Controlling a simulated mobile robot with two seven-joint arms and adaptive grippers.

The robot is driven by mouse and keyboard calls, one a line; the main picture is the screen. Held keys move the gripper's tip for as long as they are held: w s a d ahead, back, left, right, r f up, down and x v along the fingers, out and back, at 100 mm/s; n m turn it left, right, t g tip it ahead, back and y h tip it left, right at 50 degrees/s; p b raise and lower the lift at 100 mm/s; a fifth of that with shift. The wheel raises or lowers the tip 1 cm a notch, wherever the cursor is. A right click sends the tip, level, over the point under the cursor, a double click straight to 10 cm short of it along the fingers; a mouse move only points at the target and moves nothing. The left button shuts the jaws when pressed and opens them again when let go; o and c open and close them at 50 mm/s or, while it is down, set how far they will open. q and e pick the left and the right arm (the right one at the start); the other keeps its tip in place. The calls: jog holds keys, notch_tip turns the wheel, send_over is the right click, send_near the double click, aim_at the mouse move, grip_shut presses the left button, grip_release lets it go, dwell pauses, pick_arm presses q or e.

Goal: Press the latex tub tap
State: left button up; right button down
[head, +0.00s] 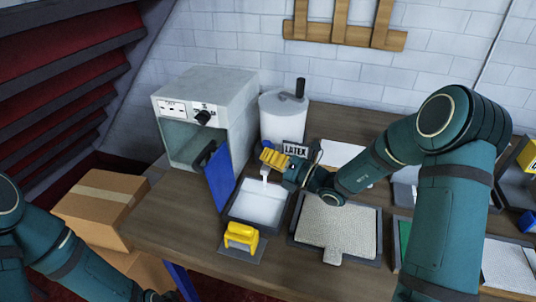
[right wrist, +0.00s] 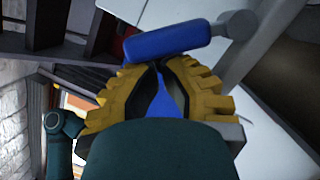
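The latex tub (head: 283,118) is a white cylinder with a black handle on top and a LATEX label (head: 294,149), standing at the back of the bench. My right gripper (head: 270,157) is in front of the tub, its yellow ribbed fingers together. A white stream (head: 265,173) runs below the fingers towards a grey tray (head: 233,214) with white contents. The head view hides the tap behind the gripper. In the right wrist view, a rounded blue bar with a pale grey end, apparently the tap lever (right wrist: 175,42), lies across the fingertips (right wrist: 158,66). My left gripper's fingers are out of view.
A grey-white box oven (head: 232,100) with an open blue door (head: 220,178) stands left of the tub. A yellow-handled tool (head: 241,235) lies in front of the tray. A tray with a rug piece (head: 337,225) lies to the right. A cardboard box (head: 100,205) stands at left.

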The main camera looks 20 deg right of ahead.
aim_at(272, 142)
jog(key=shift+w+r+p, duration=0.1)
jog(key=shift+r+p, duration=0.2)
jog(key=shift+p, duration=0.05)
jog(key=r+m+p, duration=0.1)
jog(key=m+p, duration=0.1)
jog(key=p, duration=0.1)
jog(key=w+d+r+m+h+p, duration=0.1)
jog(key=m+p, duration=0.1)
jog(key=p, duration=0.2)
jog(key=r+m+p, duration=0.1)
jog(key=m+p, duration=0.1)
jog(key=p, duration=0.2)
jog(key=shift+w+d, duration=0.2)
jog(key=shift+w, duration=0.2)
jog(key=shift+w+m+h+p, duration=0.1)
jog(key=shift+m+h+p, duration=0.2)
jog(key=shift+m+p, duration=0.2)
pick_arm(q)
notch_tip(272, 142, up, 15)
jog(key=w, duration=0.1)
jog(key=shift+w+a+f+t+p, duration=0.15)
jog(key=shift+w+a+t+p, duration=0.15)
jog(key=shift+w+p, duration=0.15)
pick_arm(e)
jog(key=shift+w+d, duration=0.25)
jog(key=shift+w, duration=0.1)
jog(key=shift+r, duration=0.1)
